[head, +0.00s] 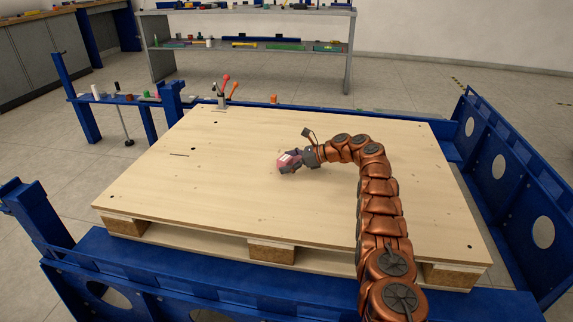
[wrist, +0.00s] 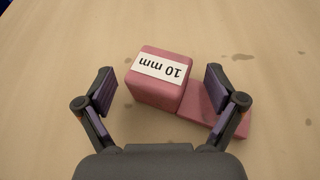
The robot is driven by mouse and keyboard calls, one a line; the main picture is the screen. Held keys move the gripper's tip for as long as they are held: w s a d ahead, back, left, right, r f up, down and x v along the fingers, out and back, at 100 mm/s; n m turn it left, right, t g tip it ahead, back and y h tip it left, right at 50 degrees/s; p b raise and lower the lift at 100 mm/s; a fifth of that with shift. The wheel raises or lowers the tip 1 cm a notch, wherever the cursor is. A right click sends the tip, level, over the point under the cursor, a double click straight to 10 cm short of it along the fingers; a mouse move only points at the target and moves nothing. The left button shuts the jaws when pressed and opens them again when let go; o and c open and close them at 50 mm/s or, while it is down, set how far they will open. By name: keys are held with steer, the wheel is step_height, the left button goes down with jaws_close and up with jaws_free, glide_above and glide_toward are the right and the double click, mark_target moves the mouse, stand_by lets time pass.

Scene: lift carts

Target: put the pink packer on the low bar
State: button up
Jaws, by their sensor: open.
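The pink packer (wrist: 160,88) lies on the wooden deck, a block with a white "10 mm" label and a thinner flat part (wrist: 215,108) to its right. In the head view the packer (head: 288,159) is small and partly covered by my gripper (head: 293,160). In the wrist view my gripper (wrist: 160,76) is open, one finger left of the block and one right, over the flat part. I see gaps beside the block; the right finger's contact with the flat part is unclear. A blue bar (head: 120,99) at the left carries small objects; I cannot tell if it is the low bar.
The wooden deck (head: 220,190) is mostly clear around the packer. A blue frame surrounds it, with a tall side panel (head: 510,170) at the right and a post (head: 35,210) at front left. A shelf (head: 250,45) stands behind.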

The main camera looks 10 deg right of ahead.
steer(key=shift+f, duration=0.1)
steer(key=c, duration=1.4)
